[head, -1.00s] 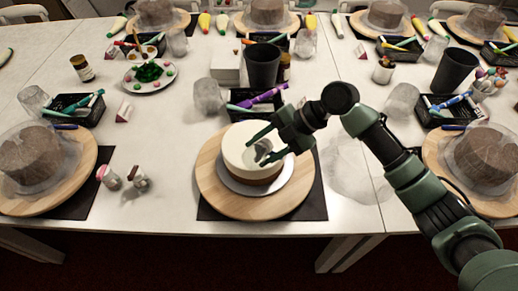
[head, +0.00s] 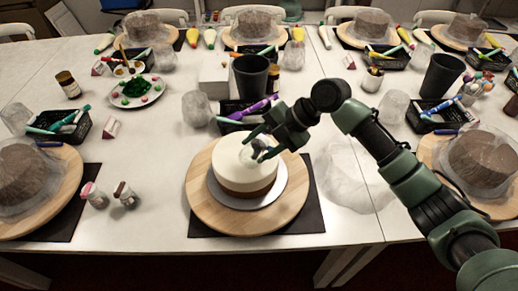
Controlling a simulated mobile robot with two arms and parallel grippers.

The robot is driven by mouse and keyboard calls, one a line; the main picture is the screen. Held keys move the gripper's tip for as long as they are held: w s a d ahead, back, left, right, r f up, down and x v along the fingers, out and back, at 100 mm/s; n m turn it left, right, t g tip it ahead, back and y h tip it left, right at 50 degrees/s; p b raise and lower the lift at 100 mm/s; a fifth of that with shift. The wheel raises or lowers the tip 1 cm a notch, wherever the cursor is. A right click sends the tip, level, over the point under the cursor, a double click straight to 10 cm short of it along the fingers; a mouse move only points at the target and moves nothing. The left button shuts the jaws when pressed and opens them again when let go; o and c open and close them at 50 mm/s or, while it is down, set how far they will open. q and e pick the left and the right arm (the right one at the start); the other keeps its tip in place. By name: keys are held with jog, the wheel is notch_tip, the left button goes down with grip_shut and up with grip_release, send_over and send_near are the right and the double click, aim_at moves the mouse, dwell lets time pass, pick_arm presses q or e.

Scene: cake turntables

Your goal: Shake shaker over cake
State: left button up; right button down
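A white-topped cake with a brown lower band (head: 235,172) stands on a silver board on a round wooden turntable (head: 205,205) at the front centre. My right gripper (head: 258,148) comes in from the right and is over the back right part of the cake top. Its fingers are around a small, pale, see-through shaker (head: 257,149), mostly hidden by them; its tilt is hard to tell. Two other shakers stand on the table to the left, one with a pink cap (head: 94,196) and one with a brown cap (head: 125,195). My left gripper is out of view.
A black mat (head: 312,215) lies under the turntable. Behind it are a black cup (head: 251,76), a clear cup (head: 196,108) and a black basket (head: 232,124) of tools. Wrapped cakes stand left (head: 25,175) and right (head: 482,160). The table between shakers and turntable is clear.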

jog(key=shift+r, duration=0.2)
jog(key=shift+s+a+r+p, duration=0.1)
jog(key=shift+s+r+p, duration=0.05)
jog(key=shift+s+p, duration=0.15)
jog(key=shift+w+f+b, duration=0.1)
jog(key=shift+f+b, duration=0.1)
jog(key=shift+b, duration=0.1)
jog(key=shift+w, duration=0.2)
jog(key=shift+r+g, duration=0.1)
jog(key=shift+g, duration=0.2)
jog(key=shift+w+m+g+y, duration=0.1)
jog(key=shift+m+g+y, duration=0.2)
